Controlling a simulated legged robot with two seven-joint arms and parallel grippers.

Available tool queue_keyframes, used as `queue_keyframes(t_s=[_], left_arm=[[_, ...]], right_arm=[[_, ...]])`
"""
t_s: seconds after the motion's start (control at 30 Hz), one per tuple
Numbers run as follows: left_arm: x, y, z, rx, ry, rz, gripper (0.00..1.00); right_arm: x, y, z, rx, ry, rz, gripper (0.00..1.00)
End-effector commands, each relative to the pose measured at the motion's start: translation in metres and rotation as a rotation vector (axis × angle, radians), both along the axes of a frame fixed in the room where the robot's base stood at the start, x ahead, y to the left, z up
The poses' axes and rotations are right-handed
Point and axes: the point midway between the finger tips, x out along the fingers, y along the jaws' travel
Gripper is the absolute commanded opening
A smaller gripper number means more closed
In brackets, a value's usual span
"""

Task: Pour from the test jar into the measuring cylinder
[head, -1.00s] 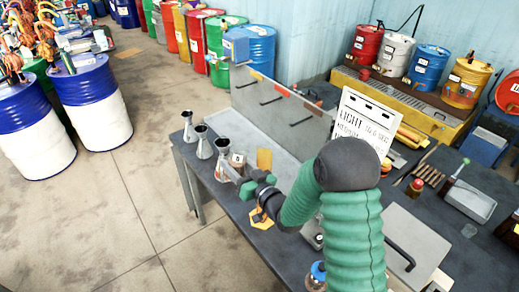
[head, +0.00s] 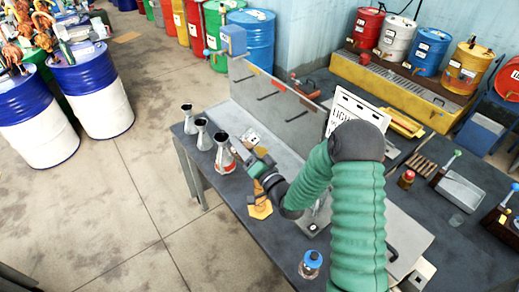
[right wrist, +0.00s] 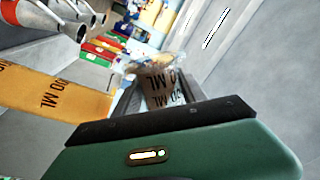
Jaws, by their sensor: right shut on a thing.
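My right gripper (head: 245,153) is beside the nearest of three conical metal vessels (head: 223,158) with a red band. In the right wrist view its fingers (right wrist: 160,98) are shut on a clear jar (right wrist: 163,85) with "ML" lettering, which looks tilted. I take this for the test jar; in the head view it is small and partly hidden by the gripper. The metal vessels also show at the upper left of the right wrist view (right wrist: 50,20). I cannot clearly make out the measuring cylinder or any flowing liquid. My left gripper is not in view.
A blue-capped bottle (head: 311,264) stands near the front edge. A white text board (head: 350,108) stands behind my arm. A metal tray (head: 462,190) and small red jar (head: 406,180) are at the right.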

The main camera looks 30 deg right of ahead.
Motion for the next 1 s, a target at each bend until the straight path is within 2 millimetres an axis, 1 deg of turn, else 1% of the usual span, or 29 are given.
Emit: queue_keyframes(t_s=[0.03, 0.17, 0.37, 0.53, 0.6, 0.7, 0.87, 1.0], left_arm=[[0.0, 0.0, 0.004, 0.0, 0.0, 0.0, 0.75], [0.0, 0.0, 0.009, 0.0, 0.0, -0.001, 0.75], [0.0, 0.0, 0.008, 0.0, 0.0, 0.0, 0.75], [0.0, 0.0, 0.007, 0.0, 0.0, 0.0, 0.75], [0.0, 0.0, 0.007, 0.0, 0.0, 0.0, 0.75], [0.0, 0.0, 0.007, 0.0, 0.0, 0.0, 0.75], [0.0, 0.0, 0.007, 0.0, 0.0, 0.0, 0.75], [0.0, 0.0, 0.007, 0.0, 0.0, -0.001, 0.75]], right_arm=[[0.0, 0.001, 0.004, 0.018, -0.002, 0.001, 0.01], [0.001, 0.009, 0.007, 0.053, -0.006, 0.001, 0.01], [0.001, 0.017, 0.004, 0.09, -0.011, 0.001, 0.01], [0.001, 0.013, 0.003, 0.119, -0.015, 0.001, 0.01], [0.001, 0.008, 0.002, 0.13, -0.016, -0.001, 0.01], [0.0, 0.005, 0.0, 0.149, -0.018, 0.0, 0.01], [0.001, 0.005, -0.001, 0.183, -0.022, 0.001, 0.01], [0.001, 0.008, -0.003, 0.21, -0.026, 0.001, 0.01]])
